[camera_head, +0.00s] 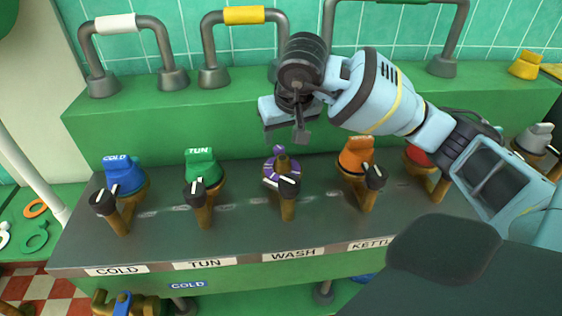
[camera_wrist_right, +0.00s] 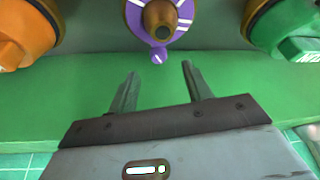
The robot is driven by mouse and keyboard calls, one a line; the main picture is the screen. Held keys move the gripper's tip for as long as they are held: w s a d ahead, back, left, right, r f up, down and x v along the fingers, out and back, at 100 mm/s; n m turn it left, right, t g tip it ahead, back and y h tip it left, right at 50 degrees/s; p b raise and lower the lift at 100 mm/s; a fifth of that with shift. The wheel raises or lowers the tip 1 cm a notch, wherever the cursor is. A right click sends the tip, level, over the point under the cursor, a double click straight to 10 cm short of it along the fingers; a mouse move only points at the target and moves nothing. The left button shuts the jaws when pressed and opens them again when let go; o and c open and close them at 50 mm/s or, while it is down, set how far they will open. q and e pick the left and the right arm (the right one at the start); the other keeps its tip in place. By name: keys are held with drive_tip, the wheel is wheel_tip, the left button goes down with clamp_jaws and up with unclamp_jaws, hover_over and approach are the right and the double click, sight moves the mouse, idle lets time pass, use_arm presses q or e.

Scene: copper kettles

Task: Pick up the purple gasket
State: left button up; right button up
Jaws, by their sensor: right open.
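The purple gasket (camera_head: 269,171), with white marks and a small tab, sits around the brass pipe stub above the WASH label. In the right wrist view the purple gasket (camera_wrist_right: 133,18) is at the top centre, its tab pointing down toward the fingers. My right gripper (camera_head: 290,132) hangs just above and behind the gasket in the head view. In the right wrist view its two fingers (camera_wrist_right: 159,76) are apart and empty, with the tab just beyond the gap between them. My left gripper is not in view.
A blue cap (camera_head: 124,174) and a green cap (camera_head: 200,166) stand left of the gasket. An orange cap (camera_head: 356,154) and a red cap (camera_head: 417,156) stand right. Black-knobbed valves line the front. A green ledge (camera_head: 230,118) with bent grey pipes runs behind.

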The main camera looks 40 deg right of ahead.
sight(279, 148)
drive_tip(key=x, duration=0.5)
drive_tip(key=shift+d+f, duration=0.1)
drive_tip(key=shift+f, duration=0.05)
drive_tip(key=c, duration=1)
wheel_tip(279, 148, up, 10)
drive_tip(key=shift+r, duration=0.1)
